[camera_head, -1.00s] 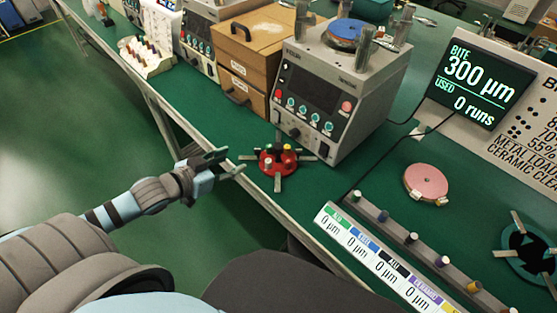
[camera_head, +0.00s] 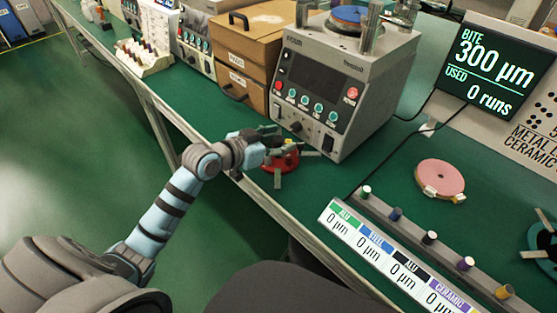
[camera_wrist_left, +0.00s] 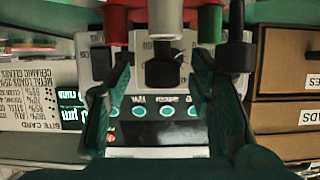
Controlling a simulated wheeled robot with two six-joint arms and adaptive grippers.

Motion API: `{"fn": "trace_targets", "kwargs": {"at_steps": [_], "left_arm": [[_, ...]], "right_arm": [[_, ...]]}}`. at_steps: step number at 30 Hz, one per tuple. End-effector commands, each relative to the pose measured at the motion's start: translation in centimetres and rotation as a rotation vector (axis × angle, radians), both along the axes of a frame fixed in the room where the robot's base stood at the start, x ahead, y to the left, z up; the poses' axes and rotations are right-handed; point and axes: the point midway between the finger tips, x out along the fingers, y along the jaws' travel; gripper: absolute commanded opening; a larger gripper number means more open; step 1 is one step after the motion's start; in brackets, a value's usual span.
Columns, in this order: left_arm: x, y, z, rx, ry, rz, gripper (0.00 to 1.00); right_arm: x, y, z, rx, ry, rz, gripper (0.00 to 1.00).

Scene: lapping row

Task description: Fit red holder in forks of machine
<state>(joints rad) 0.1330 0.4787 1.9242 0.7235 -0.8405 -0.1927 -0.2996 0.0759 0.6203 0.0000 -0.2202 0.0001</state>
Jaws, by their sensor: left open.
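The red holder (camera_head: 284,161), a round piece with flat metal arms, sits on the green bench in front of the grey machine (camera_head: 349,86). Metal posts (camera_head: 369,40), perhaps its forks, stand beside the blue disc (camera_head: 357,16) on the machine's top. My left gripper (camera_head: 276,143) is open at the holder and covers part of it. In the left wrist view its fingers (camera_wrist_left: 166,62) are spread, with the red holder (camera_wrist_left: 116,20) and pale and dark cylinders at the top edge. I cannot tell whether the fingers touch the holder. My right gripper is not in view.
Wooden drawer boxes (camera_head: 246,52) stand left of the machine. A pink disc (camera_head: 440,179), a rail with several coloured knobs (camera_head: 430,237) and a label strip (camera_head: 384,254) lie to the right. A display (camera_head: 484,62) stands behind. The bench's front edge is close to my left arm.

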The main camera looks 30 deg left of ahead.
Motion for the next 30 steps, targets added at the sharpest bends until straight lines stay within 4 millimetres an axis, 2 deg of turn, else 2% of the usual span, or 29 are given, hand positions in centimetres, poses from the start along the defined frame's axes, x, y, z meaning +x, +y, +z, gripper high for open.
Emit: {"fn": "trace_targets", "kwargs": {"at_steps": [1,6,7,15,30], "left_arm": [[0.16,-0.07,-0.69,-0.003,0.014,0.002,0.48],[0.18,-0.08,-0.66,0.000,0.017,0.001,0.48],[0.17,-0.08,-0.67,0.000,0.017,0.001,0.45],[0.13,-0.04,-0.74,-0.001,0.020,0.002,0.01],[0.10,0.06,-0.46,0.001,0.013,0.003,0.00]], "right_arm": [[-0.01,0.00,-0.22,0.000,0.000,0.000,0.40],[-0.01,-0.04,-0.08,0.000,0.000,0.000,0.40],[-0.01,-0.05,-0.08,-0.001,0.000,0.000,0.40],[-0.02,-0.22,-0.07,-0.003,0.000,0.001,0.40],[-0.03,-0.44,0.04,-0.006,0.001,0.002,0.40]]}}
